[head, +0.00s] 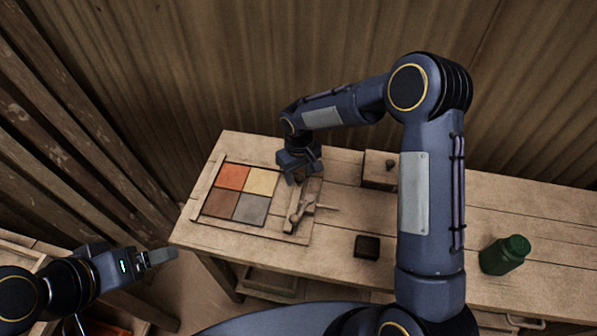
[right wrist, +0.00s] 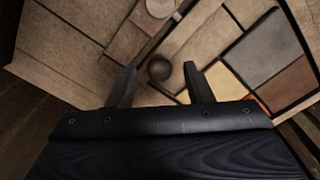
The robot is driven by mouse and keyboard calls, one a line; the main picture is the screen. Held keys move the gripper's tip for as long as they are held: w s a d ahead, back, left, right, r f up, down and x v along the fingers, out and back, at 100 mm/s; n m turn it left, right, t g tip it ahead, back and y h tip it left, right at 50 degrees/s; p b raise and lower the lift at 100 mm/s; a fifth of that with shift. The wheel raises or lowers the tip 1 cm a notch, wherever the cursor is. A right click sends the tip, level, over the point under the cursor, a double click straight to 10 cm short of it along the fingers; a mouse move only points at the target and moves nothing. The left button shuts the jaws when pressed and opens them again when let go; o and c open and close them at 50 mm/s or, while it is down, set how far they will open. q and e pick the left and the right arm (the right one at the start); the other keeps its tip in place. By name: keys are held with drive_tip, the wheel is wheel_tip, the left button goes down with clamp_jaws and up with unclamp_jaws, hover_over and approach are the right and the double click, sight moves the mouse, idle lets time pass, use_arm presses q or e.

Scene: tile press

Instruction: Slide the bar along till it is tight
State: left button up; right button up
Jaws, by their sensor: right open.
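The press frame (head: 192,205) lies at the left end of the bench and holds orange, yellow, brown and grey tiles (head: 240,195). The wooden bar (head: 307,196) lies along the right side of the tiles, with a lever-like fitting at its near part. My right gripper (head: 299,178) is over the bar's far end, pointing down. In the right wrist view its open fingers (right wrist: 159,85) stand either side of a dark round knob (right wrist: 159,68); I cannot tell whether they touch it. My left gripper (head: 160,256) hangs empty off the bench's left end; its jaw gap cannot be made out.
A wooden block with a small knob (head: 378,172) stands at the back of the bench, right of my right gripper. A dark block (head: 367,246) lies near the front. The bench (head: 340,225) is bare between the bar and the dark block.

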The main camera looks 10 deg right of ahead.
drive_tip(key=shift+f, duration=0.4)
clamp_jaws()
drive_tip(key=a, duration=0.1)
drive_tip(key=w+a+b, duration=0.1)
drive_tip(key=a, duration=0.1)
drive_tip(key=w+a+b, duration=0.1)
drive_tip(key=a, duration=0.1)
drive_tip(key=shift+r, duration=0.1)
unclamp_jaws()
wheel_tip(320, 180, up, 8)
drive_tip(key=b, duration=0.1)
idle(0.6)
